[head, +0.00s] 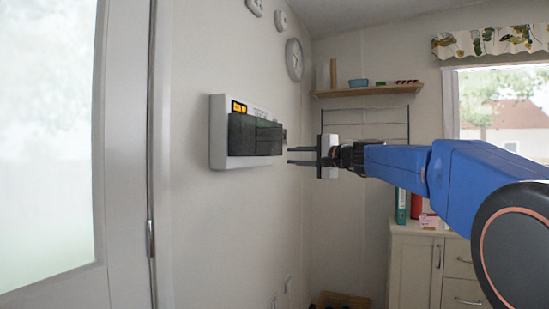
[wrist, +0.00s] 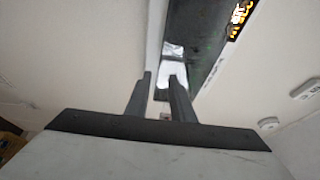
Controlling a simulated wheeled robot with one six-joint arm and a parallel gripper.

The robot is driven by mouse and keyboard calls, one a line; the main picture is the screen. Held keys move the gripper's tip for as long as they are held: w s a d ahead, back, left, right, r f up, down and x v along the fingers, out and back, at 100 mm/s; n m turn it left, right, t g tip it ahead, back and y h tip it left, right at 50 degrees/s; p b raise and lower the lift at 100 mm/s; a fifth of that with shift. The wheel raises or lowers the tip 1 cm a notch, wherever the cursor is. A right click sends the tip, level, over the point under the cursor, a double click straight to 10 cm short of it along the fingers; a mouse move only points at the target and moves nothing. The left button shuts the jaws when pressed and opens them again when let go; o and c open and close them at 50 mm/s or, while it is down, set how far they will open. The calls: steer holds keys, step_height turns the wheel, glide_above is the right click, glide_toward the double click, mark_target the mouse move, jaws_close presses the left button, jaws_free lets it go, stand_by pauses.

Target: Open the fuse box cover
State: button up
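The fuse box (head: 218,135) is a white case on the left wall in the head view, with a yellow warning label at its top. Its dark, see-through cover (head: 255,136) hangs over the front and looks shut. The cover also shows in the wrist view (wrist: 200,40), above and beyond the fingers. My gripper (head: 288,155) is just right of the cover's right end in the head view, fingers pointing left. In the wrist view my gripper (wrist: 160,77) has its two fingers apart, with nothing held. I cannot tell whether a fingertip touches the cover.
A door (head: 125,150) stands at the left. A round clock (head: 294,59) hangs on the wall above. A wooden shelf (head: 368,90) and a wire rack are on the back wall. A cream cabinet (head: 415,265) stands below my arm. The wall under the fuse box is mostly bare.

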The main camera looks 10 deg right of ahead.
mark_target(262, 138)
steer(key=x, duration=1)
jaws_close()
steer(key=shift+f, duration=0.1)
stand_by(1.2)
